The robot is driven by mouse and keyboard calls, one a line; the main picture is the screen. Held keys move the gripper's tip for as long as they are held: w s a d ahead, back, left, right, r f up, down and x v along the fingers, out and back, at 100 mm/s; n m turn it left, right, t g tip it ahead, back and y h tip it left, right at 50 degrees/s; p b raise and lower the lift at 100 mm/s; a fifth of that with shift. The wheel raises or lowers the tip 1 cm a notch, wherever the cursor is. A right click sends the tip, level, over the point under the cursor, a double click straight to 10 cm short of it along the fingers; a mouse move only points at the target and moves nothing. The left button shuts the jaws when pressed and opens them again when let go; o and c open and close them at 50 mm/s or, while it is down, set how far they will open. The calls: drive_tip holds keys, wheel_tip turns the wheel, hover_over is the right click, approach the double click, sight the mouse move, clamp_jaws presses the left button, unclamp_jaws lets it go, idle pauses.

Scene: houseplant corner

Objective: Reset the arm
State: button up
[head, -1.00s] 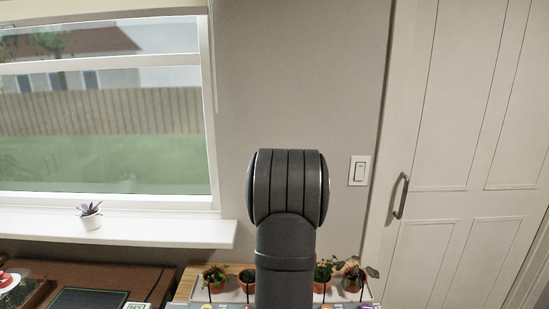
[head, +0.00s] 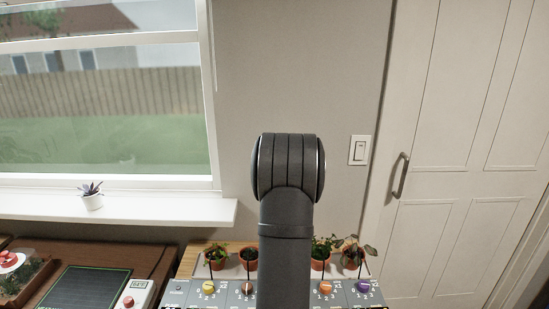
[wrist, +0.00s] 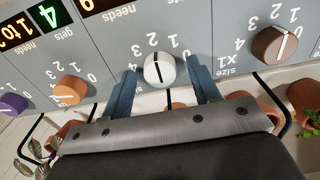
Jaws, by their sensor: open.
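My gripper (wrist: 160,72) shows in the wrist view with its two blue fingers apart, one on each side of a white knob (wrist: 160,68) on a grey panel. I cannot tell whether the fingers touch the knob. An orange knob (wrist: 71,90) and a purple knob (wrist: 12,104) are to the left, and a brown knob (wrist: 274,45) is to the right. In the head view my dark arm stands in the middle and hides the gripper and the white knob.
The grey panel (head: 228,298) also carries a yellow knob (head: 208,287). Several potted plants stand behind it, one at the right (head: 353,258). A box with a red button (head: 128,301) is at the left. A small succulent (head: 91,195) stands on the windowsill (head: 150,207).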

drive_tip(key=m, duration=0.4)
drive_tip(key=shift+m, duration=2.4)
drive_tip(key=shift+r, duration=0.1)
drive_tip(key=shift+c, duration=0.2)
idle(0.6)
